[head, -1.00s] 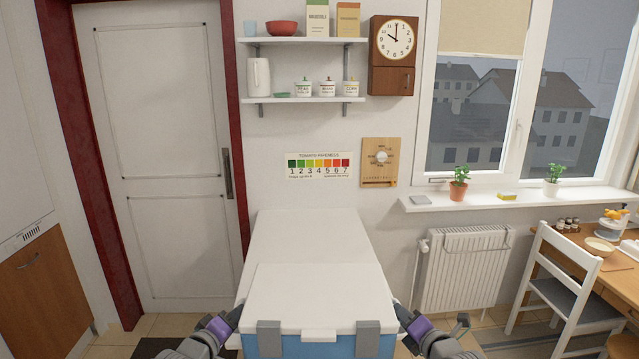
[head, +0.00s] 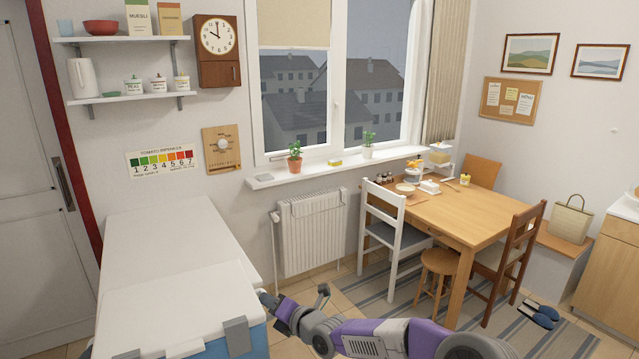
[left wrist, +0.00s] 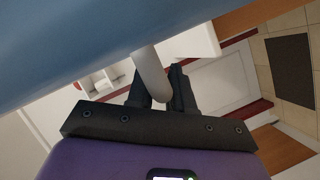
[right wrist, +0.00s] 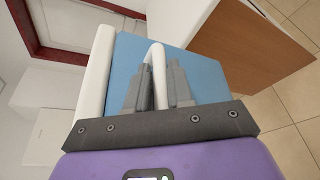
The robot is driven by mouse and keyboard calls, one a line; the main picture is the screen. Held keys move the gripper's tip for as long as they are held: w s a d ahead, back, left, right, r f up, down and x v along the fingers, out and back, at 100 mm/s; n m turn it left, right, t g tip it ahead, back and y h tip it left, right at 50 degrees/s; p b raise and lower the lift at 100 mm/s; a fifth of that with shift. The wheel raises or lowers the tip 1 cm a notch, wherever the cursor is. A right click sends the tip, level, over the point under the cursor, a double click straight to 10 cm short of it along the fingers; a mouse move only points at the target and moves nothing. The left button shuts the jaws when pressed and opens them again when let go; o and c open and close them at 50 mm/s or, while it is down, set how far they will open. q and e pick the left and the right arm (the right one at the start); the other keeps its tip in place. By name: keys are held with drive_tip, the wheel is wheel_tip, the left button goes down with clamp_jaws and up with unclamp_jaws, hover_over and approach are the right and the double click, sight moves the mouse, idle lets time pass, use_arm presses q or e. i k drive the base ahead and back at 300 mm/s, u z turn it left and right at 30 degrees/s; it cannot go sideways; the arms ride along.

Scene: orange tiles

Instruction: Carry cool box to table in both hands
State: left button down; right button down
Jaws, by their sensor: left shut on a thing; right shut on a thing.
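The cool box (head: 170,300), blue with a white lid and grey clasps, is at the bottom left of the head view, cut off by the lower edge. My right gripper (head: 268,300) is at its right side. In the right wrist view the right gripper (right wrist: 157,92) is shut on a white bar handle against the blue wall. In the left wrist view my left gripper (left wrist: 160,92) is shut on the other white handle; it is outside the head view. The wooden table (head: 455,212) stands at the right. The box's underside is hidden.
A white chair (head: 385,225), a stool (head: 438,265) and a brown chair (head: 515,245) stand around the table. The tabletop holds a bowl (head: 404,188) and other small items toward its left and back. A radiator (head: 313,232) is under the window. A striped rug (head: 400,292) lies on the floor.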

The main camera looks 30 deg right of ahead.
sight(461, 222)
drive_tip(key=z, duration=1.05)
drive_tip(key=i, duration=3.85)
drive_tip(key=z, duration=1.25)
